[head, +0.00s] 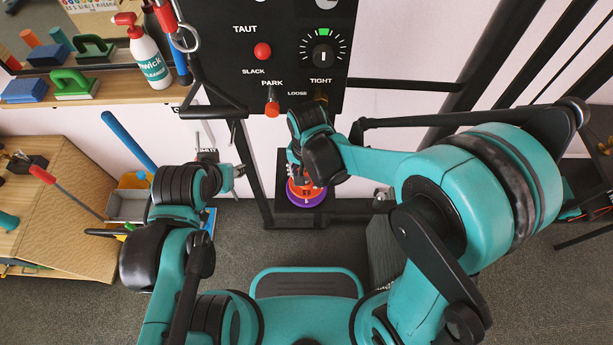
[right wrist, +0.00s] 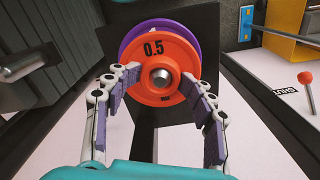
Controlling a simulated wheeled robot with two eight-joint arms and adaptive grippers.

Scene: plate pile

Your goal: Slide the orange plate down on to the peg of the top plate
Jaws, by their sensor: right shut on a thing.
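The orange plate (right wrist: 146,52), marked 0.5, sits between the fingers of my right gripper (right wrist: 160,77), which is shut on it. A grey metal stub (right wrist: 160,74) shows at the plate's centre. In the head view the orange plate (head: 309,191) is over the purple plate (head: 304,202), partly hidden by my right gripper (head: 298,172). I cannot tell whether the plates touch; the purple plate's peg is hidden. My left gripper (head: 236,174) is away to the left; its finger opening is unclear.
A black base plate (right wrist: 190,28) lies under the pile, between black frame bars. A black panel (head: 262,70) with knobs and a dial stands behind. A wooden box (head: 70,215) and a grey and yellow bin (head: 127,200) are at left.

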